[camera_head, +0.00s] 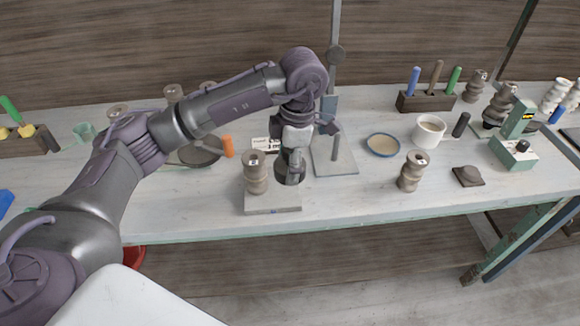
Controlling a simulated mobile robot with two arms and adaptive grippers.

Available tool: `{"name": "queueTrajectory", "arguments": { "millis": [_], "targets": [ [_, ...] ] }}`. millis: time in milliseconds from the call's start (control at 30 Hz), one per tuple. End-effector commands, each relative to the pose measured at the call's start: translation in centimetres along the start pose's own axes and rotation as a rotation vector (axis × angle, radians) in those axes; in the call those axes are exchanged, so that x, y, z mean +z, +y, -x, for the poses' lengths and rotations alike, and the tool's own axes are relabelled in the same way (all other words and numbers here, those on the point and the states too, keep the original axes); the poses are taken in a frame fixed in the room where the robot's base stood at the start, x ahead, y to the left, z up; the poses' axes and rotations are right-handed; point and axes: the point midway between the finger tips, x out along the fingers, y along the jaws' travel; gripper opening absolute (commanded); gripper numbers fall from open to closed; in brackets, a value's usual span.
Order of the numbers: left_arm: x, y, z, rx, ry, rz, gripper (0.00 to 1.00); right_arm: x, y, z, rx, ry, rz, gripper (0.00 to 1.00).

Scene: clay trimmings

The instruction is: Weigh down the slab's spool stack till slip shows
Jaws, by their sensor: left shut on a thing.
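A tan spool stack (256,180) stands upright on the left part of a grey slab (272,208) near the table's front edge. My left gripper (293,167) points down just right of the stack, over the slab's right back part. It is shut on a dark grey rounded thing (283,175), largely covered by the fingers. I cannot tell whether this thing touches the slab or the stack. No slip can be made out at the stack. My right gripper is out of view.
A plate with an upright post (333,165) stands behind right of the slab. A blue-rimmed dish (382,145), a white cup (430,129), another spool stack (411,171) and a green device (513,150) are farther right. The front strip right of the slab is clear.

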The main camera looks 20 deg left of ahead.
Motion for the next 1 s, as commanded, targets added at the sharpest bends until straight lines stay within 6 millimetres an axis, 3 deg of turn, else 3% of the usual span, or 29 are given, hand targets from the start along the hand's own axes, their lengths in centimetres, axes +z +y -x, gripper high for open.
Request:
{"name": "queueTrajectory", "arguments": {
  "millis": [33, 400, 1000],
  "targets": [
    [-0.2, 0.5, 1.4, -0.016, -0.002, 0.114, 0.04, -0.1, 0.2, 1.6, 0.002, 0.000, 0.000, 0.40],
    [-1.6, 3.7, 4.0, -0.132, -0.001, 1.045, 0.04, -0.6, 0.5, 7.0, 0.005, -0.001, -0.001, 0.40],
    [-5.8, 7.6, 5.7, -0.299, -0.002, 2.438, 0.04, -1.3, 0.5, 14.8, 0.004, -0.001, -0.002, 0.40]
  ]
}}
